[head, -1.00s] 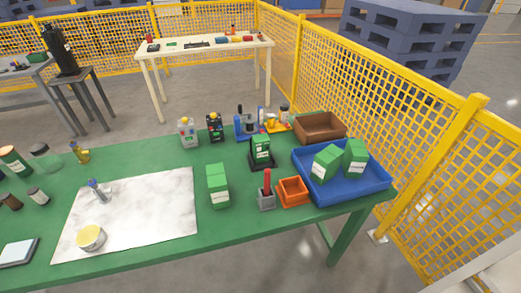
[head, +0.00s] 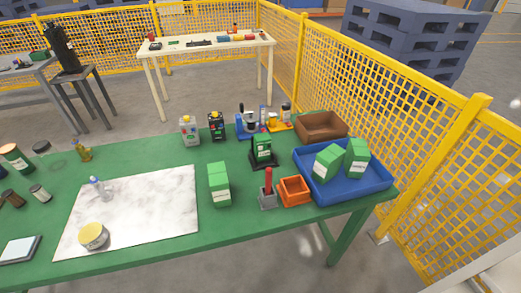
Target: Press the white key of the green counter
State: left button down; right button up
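A green device on a black base (head: 263,150), which looks like the green counter, stands upright toward the back right of the green table (head: 150,240). It has a pale patch on its front, but its white key is too small to make out. Neither of my grippers is in the head view, and nothing touches the device.
A green box (head: 219,185) stands to its front left. A grey holder with a red handle (head: 268,188) and an orange bin (head: 294,191) are in front. A blue tray (head: 375,185) with green boxes is at right, a brown bin (head: 322,127) behind.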

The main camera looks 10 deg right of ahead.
grip_shut()
jog(key=shift+d, duration=0.15)
dwell(1.1)
